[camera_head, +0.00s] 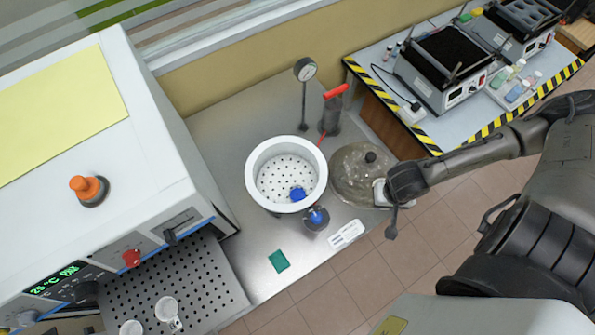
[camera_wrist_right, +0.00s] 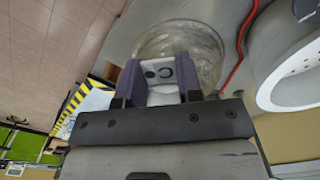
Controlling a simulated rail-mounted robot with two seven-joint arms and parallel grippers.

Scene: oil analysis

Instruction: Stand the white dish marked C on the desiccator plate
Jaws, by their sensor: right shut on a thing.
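The desiccator (camera_head: 252,165) is a white ring-walled vessel, open at the top, on the steel bench; the wrist view shows part of its white rim (camera_wrist_right: 268,92). Its perforated white plate (camera_head: 275,178) shows inside, with a blue item (camera_head: 298,193) near its front edge. My right gripper (camera_head: 381,192) is right of the desiccator, over the lid's right edge. In the wrist view it is shut on the white dish marked C (camera_wrist_right: 168,70), whose mark shows between the purple fingers. My left gripper is not in view.
The glass lid (camera_head: 352,165) with a dark knob lies on the bench right of the desiccator. A blue-topped item (camera_head: 317,217) stands at its front. A gauge (camera_head: 305,70) and a red-handled valve (camera_head: 335,92) stand behind. White dishes (camera_head: 167,308) sit on the oven's perforated shelf (camera_head: 205,275).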

